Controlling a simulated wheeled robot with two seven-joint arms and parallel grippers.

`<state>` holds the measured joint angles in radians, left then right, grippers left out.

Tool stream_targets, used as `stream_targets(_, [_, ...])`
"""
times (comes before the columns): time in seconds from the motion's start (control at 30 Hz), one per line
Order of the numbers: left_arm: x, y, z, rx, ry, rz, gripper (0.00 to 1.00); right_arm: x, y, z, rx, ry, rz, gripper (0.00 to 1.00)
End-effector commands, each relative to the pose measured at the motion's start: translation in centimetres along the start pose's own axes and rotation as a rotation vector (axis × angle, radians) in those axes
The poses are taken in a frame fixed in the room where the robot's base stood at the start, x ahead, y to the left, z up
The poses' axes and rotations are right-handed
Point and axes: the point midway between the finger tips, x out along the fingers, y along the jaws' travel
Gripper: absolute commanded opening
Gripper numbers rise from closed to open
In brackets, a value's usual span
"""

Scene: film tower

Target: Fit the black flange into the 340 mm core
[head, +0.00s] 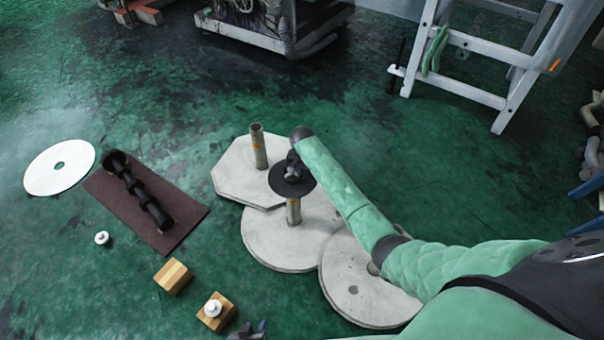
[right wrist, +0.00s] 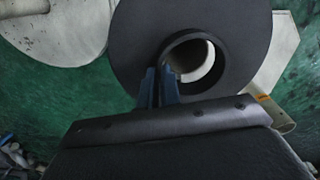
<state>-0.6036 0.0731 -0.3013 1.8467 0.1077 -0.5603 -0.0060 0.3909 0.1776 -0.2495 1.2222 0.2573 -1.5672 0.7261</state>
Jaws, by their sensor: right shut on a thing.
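The black flange (head: 285,187) is a flat disc with a raised hub, held above a grey core (head: 293,212) with an orange mark that stands on the middle round plate. My right gripper (head: 293,168) is over the disc. In the right wrist view its blue fingers (right wrist: 157,88) are shut on the hub rim of the flange (right wrist: 135,45). A pale tube end shows through the bore, off-centre; I cannot tell whether they touch. Another core (head: 258,147) stands on the octagonal plate. Which core is 340 mm I cannot tell. My left gripper (head: 247,332) is partly visible at the bottom edge.
A round plate (head: 350,295) lies right, partly under my arm. Left are a brown mat (head: 188,217) with a black lobed piece (head: 138,190), a white disc (head: 42,178), wooden blocks (head: 173,276) and white knobs (head: 102,238). A stepladder (head: 470,92) stands behind.

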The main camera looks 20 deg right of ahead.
Motion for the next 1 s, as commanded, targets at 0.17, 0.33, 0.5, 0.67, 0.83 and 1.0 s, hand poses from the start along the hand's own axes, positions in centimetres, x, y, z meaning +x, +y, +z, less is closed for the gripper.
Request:
stream_targets(0.17, [-0.24, 0.06, -0.31, 0.0, 0.001, 0.0, 0.36, -0.14, -0.04, 0.02, 0.0, 0.0, -0.001, 0.0])
stream_targets(0.33, [-0.57, 0.15, -0.6, 0.0, 0.002, 0.0, 0.36, -0.17, -0.05, 0.08, 0.0, 0.0, 0.0, 0.0])
stream_targets(0.5, [-0.88, 0.24, -0.86, 0.0, 0.002, 0.0, 0.36, -0.14, -0.04, 0.15, 0.0, -0.001, 0.0, 0.0])
stream_targets(0.67, [-1.01, 0.28, -0.97, 0.0, 0.002, 0.0, 0.36, -0.05, -0.04, 0.18, 0.0, 0.0, 0.0, 0.0])
stream_targets(0.83, [-0.98, 0.28, -0.93, 0.0, 0.002, 0.0, 0.36, -0.01, -0.04, 0.17, 0.0, 0.0, 0.0, 0.0])
stream_targets(1.0, [-0.99, 0.29, -0.9, 0.0, 0.002, 0.0, 0.36, -0.02, -0.04, 0.17, 0.0, 0.0, 0.0, 0.0])
